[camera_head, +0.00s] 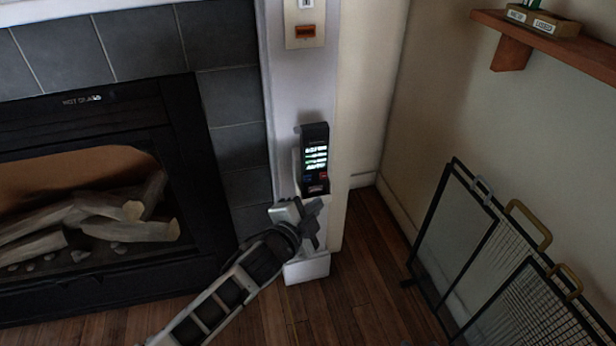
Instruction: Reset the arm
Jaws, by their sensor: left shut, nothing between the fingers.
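My left arm comes in from the lower left. My left gripper (314,222) is shut and empty, in front of the white column's lower part. A black device (315,158) with a lit green-and-white display and small coloured buttons is mounted on the column just above the gripper. The gripper looks close below it; I cannot tell whether they touch. My right gripper is not in view.
A fireplace (198,170) with logs stands at left. A black mesh screen (452,235) with brass handles stands at right. A wooden shelf (550,35) juts from the right wall. Some wooden floor (365,270) is clear between column and screen.

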